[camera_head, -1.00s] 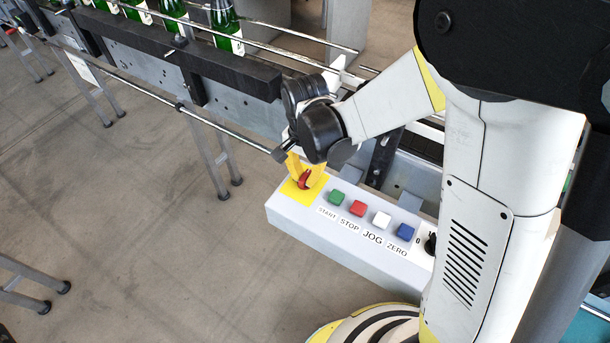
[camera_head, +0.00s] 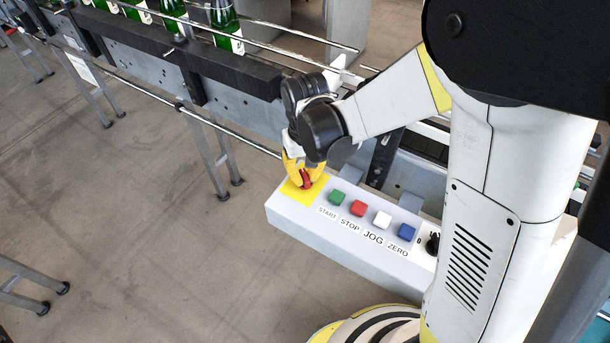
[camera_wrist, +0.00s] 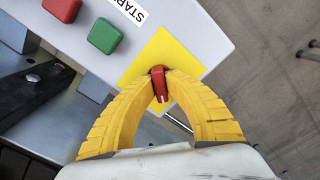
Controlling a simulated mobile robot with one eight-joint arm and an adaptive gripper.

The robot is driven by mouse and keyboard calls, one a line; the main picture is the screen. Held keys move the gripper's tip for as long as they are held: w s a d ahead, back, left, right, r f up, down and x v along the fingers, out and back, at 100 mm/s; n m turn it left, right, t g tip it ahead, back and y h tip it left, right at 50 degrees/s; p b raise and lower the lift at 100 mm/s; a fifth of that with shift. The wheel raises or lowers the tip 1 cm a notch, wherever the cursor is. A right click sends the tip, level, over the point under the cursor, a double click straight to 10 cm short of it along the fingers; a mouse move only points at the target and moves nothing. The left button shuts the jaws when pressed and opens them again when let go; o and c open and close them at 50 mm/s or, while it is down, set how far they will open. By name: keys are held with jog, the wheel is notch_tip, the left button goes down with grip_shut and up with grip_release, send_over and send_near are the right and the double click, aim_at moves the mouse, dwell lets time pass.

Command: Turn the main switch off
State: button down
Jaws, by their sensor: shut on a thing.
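The main switch is a red rotary handle (camera_head: 306,178) on a yellow plate (camera_head: 293,195) at the left end of the grey control box. In the wrist view the red handle (camera_wrist: 159,86) has a pale mark near its lower end. My gripper (camera_wrist: 161,78) has yellow ribbed fingers, shut on the red handle from both sides. In the head view my gripper (camera_head: 303,174) points down at the plate, and the fingers partly hide the handle.
The control box (camera_head: 290,221) carries a green START button (camera_head: 337,197), a red STOP button (camera_head: 359,208), a white JOG button (camera_head: 382,219), a blue ZERO button (camera_head: 406,232) and a black knob (camera_head: 432,243). A conveyor (camera_head: 235,102) with green bottles (camera_head: 225,20) runs behind.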

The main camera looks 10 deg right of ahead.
aim_at(306, 176)
jog(key=n, duration=0.3)
jog(key=shift+n, duration=2.2)
jog(key=c, duration=1.4)
grip_release()
jog(key=shift+r, duration=0.1)
notch_tip(306, 176, up, 12)
jog(key=shift+f, duration=0.1)
jog(key=shift+d, duration=0.1)
